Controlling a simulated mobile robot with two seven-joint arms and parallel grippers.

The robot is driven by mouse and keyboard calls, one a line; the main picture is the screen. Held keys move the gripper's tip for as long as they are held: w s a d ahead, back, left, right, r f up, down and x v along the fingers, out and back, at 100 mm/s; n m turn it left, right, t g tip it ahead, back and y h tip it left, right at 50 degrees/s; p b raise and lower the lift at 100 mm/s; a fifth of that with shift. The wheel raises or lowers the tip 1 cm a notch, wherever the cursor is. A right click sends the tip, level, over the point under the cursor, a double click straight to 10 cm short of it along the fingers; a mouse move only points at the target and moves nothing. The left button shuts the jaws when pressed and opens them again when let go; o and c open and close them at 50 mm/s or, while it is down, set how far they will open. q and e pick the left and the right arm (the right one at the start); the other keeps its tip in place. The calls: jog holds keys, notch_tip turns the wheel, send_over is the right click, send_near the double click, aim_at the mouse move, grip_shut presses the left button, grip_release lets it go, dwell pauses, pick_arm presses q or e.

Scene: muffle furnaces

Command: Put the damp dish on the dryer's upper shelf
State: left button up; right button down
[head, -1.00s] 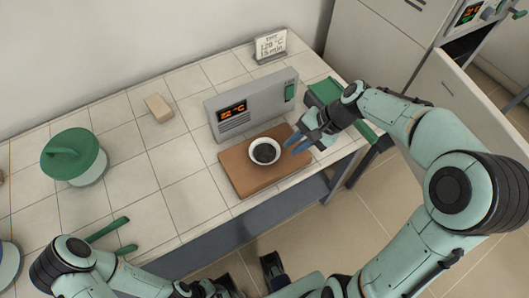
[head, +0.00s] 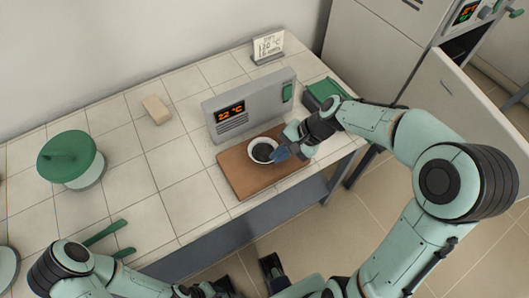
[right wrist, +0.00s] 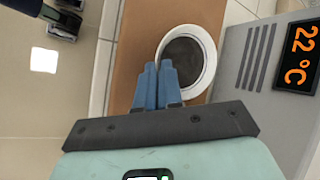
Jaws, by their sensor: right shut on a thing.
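The dish (head: 259,153) is a small white round bowl with dark contents, sitting on or just over a brown board (head: 240,182). My right gripper (head: 279,151) is at its right side, blue fingers shut on the rim. In the right wrist view the fingers (right wrist: 158,68) are close together and overlap the near rim of the dish (right wrist: 211,62). A tall grey cabinet (head: 385,45) with a lit display stands at the right; it may be the dryer, and no shelf inside is visible.
A grey unit (head: 255,98) reading 22 °C stands just behind the board; it also shows in the right wrist view (right wrist: 250,100). A card (head: 268,46) reads 120 °C. A green-lidded pot (head: 70,158), a beige block (head: 157,109) and a green item (head: 322,90) stand on the tiled bench. A cabinet door (head: 465,100) stands open.

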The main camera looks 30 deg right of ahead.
notch_tip(320, 180, up, 20)
jog(key=p, duration=0.3)
jog(key=shift+p, duration=0.35)
